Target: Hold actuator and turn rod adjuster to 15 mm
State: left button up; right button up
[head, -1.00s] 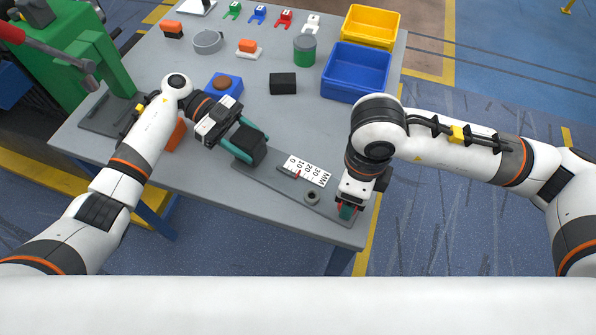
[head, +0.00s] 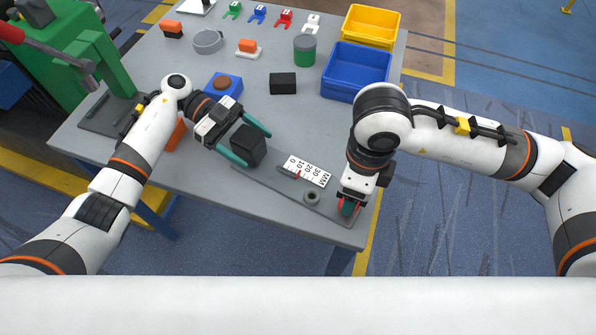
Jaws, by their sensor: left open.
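The actuator looks to be the black block (head: 247,144) at the left end of a grey base plate (head: 268,181) on the table. My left gripper (head: 245,141) is open, one teal finger on each side of the block, with visible gaps. A white millimetre scale (head: 307,170) with a red pointer (head: 297,174) lies right of the block. My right gripper (head: 348,209) points down at the plate's right end. Red shows between or beside its fingers; the rod adjuster there is mostly hidden, and its grip is unclear.
A blue bin (head: 356,75) and a yellow bin (head: 370,27) stand at the back right. A black box (head: 283,83), a green-grey can (head: 304,50) and a blue block with a brown button (head: 223,86) stand behind the plate. A green press (head: 75,50) is at left.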

pick_arm(q)
jog(key=v, duration=1.2)
jog(key=shift+f, duration=0.1)
